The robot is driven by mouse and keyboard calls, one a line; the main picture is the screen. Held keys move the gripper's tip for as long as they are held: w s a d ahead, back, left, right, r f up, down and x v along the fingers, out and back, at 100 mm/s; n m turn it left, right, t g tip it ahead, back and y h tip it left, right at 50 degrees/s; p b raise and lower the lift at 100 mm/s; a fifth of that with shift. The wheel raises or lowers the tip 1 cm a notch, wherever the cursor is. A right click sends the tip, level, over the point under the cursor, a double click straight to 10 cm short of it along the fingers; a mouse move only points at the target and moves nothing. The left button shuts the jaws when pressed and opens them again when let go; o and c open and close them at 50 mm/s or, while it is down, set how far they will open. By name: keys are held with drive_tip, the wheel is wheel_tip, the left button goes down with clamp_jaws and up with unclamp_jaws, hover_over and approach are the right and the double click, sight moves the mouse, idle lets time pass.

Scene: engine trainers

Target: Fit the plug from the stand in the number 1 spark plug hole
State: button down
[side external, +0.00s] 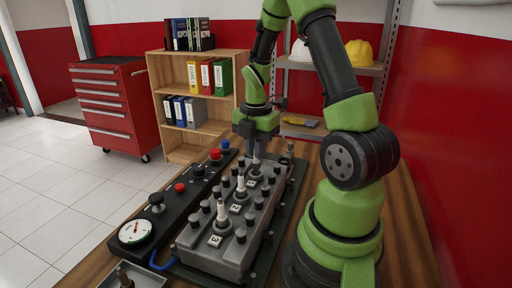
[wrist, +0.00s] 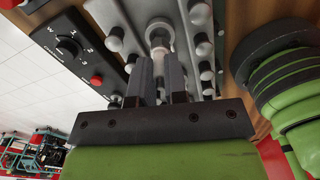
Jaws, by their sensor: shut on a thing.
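The engine block (side external: 215,258) is a grey cylinder head with a row of wells and number plates. White plugs stand upright by plate 3 (side external: 221,212) and plate 2 (side external: 241,185). In the wrist view my gripper (wrist: 160,68) is shut on a pale spark plug (wrist: 160,38), which lines up with a round well in the block. The fingers hide part of the plug, and I cannot tell how deep it sits.
A black control panel (side external: 165,208) with a gauge and red buttons lies left of the block. A small post (side external: 290,149) stands behind the block at right. A tray (side external: 145,279) lies at the front left. Dark bolt heads line both sides of the wells.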

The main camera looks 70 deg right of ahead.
drive_tip(key=shift+f, duration=0.8)
idle(1.4)
drive_tip(key=c, duration=0.7)
unclamp_jaws()
drive_tip(key=shift+r, duration=3.55)
